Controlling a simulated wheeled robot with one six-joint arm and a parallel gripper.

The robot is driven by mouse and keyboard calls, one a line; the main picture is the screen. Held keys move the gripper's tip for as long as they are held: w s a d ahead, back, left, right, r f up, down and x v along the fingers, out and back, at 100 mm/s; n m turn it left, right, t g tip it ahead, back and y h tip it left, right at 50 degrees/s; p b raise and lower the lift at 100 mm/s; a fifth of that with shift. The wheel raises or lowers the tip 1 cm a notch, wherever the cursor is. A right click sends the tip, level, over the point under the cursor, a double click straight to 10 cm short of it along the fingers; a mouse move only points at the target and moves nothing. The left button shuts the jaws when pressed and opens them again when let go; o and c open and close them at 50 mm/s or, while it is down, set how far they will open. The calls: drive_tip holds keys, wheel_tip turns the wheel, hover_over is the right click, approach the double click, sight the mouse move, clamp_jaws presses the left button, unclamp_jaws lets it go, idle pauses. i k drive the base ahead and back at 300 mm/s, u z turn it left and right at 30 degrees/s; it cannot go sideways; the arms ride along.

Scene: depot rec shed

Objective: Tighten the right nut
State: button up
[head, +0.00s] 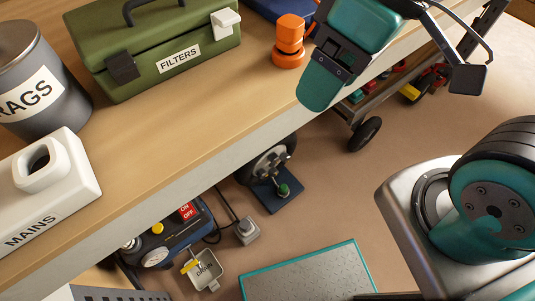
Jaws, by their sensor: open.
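I cannot clearly make out the right nut. My gripper (396,82) is at the top right, partly cut off by the frame edge. Its jaws look open, one side near the bench edge and the other further right. I see nothing held between them. An orange stepped piece (289,42) stands on the bench, just left of the gripper. Below the bench edge is a dark round part with a metal face (270,162), partly hidden by the bench. A blue plate with a green knob (281,190) is beside it.
The wooden bench (170,125) holds a green FILTERS box (165,50), a RAGS can (42,85) and a white MAINS block (45,190). A wheeled cart (366,133) stands behind the gripper. Below are an ON/OFF unit (170,235) and a teal-edged panel (305,275). Open floor lies mid-right.

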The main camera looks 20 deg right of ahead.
sight(285, 157)
drive_tip(key=u, duration=1.6)
drive_tip(key=k, duration=0.65)
drive_tip(key=z, duration=1.5)
